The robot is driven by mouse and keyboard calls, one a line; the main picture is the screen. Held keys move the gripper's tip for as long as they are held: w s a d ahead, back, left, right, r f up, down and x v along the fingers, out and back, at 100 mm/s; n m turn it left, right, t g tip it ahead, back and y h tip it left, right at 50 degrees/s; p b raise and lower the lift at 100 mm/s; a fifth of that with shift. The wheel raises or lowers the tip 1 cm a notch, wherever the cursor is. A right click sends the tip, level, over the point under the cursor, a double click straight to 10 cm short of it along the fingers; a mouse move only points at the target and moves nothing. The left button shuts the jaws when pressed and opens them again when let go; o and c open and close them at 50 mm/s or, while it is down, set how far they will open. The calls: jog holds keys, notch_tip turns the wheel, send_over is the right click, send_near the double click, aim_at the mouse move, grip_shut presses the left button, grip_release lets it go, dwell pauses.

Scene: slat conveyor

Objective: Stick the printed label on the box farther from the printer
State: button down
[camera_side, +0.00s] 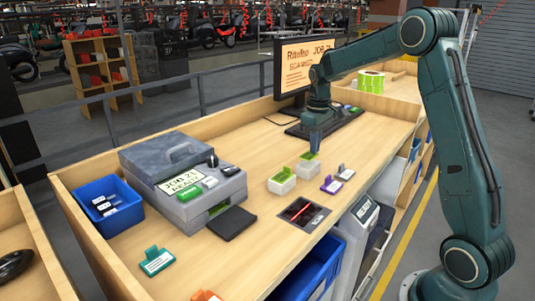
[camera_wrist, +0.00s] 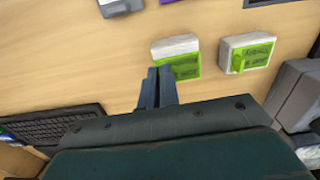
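The grey printer (camera_side: 180,172) stands on the left of the bench. The two white boxes stand to its right in the side view. The nearer box (camera_side: 282,186) bears a green label with a raised tab; it also shows in the wrist view (camera_wrist: 246,40). The farther box (camera_side: 306,173) also shows in the wrist view (camera_wrist: 174,45). My gripper (camera_side: 314,148) is directly over the farther box. Its fingers (camera_wrist: 159,70) are close together at one end of a green label (camera_wrist: 187,68). They appear shut on its tab, which they hide. I cannot tell whether the label touches the box.
A purple label (camera_side: 331,185) and a dark square with a red line (camera_side: 303,213) lie near the boxes. A teal label (camera_side: 157,262) lies at the front. A blue bin (camera_side: 108,205) is left of the printer. A keyboard (camera_side: 338,122) and monitor (camera_side: 300,65) are behind.

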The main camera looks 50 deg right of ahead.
jog(key=shift+f, duration=0.8)
jog(key=shift+f, duration=0.5)
dwell(2.8)
jog(key=c, duration=1.2)
grip_release()
jog(key=shift+o, duration=0.2)
jog(key=shift+r, duration=0.15)
jog(key=shift+r, duration=3.4)
jog(key=shift+r, duration=0.1)
